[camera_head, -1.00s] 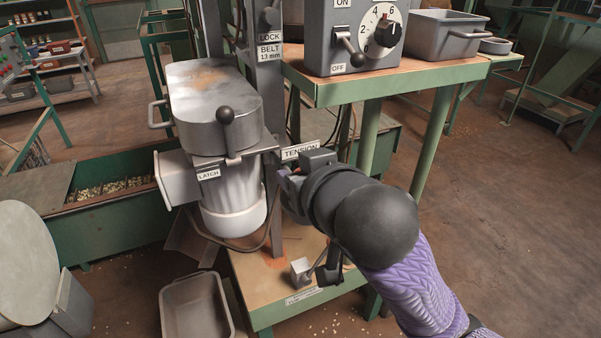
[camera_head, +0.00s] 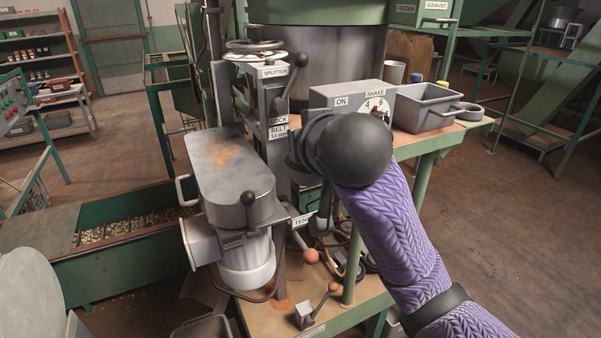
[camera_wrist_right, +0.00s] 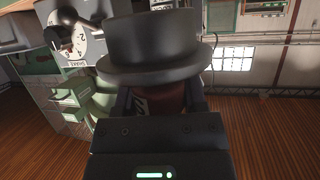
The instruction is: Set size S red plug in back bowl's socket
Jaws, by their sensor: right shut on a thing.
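My right gripper (camera_wrist_right: 165,100) is shut on a plug (camera_wrist_right: 160,42) in the right wrist view. A big steel bowl (camera_head: 335,58) under a green rim stands at the back, beyond my wrist. I cannot make out its socket. My left gripper is not in view.
A grey control box (camera_head: 325,99) with a dial stands on a green bench right behind my wrist. A grey lidded machine (camera_head: 228,165) is to the left. A metal tray (camera_head: 428,110) sits to the right. Two ball-topped levers stand low in front.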

